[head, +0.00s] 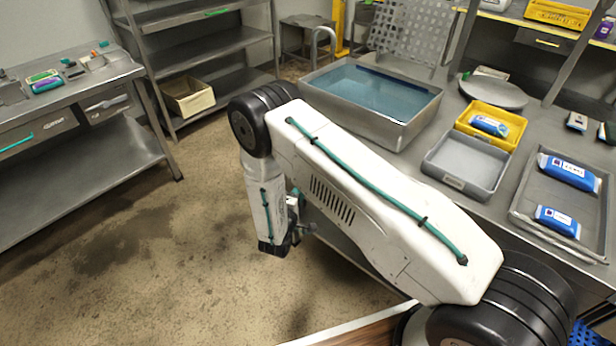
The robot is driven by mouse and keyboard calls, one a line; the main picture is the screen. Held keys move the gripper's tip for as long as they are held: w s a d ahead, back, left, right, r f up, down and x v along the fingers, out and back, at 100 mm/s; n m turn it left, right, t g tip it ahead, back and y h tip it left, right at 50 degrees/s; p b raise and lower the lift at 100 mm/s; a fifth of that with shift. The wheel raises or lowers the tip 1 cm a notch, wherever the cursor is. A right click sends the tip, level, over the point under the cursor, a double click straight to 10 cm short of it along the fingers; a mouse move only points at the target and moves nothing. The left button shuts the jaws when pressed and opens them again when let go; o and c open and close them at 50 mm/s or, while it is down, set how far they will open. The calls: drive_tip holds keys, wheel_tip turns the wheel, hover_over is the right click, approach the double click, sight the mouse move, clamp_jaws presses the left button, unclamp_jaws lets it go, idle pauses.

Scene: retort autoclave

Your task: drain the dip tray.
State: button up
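A rectangular metal tray (402,132) holding blue-green liquid stands at the back left of the steel bench; I take it to be the dip tray. A curved metal pipe rises at its far left corner. My arm reaches across in front of the tray and bends down at the bench's left edge. My gripper (297,232) hangs low beside that edge, apart from the tray. Its fingers are small and partly hidden by my own wrist, so whether they are open cannot be made out. No drain or valve can be clearly made out; my arm hides the tray's lower front.
On the bench are a grey bin (466,164), a yellow bin (512,118) with a blue pack, a round metal lid (494,92) and a shallow tray (520,205) with blue packs. A side table (75,165) and shelving (215,45) stand left. Floor between is clear.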

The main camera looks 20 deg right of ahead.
drive_tip(key=x, duration=0.8)
drive_tip(key=shift+s, duration=0.1)
clamp_jaws()
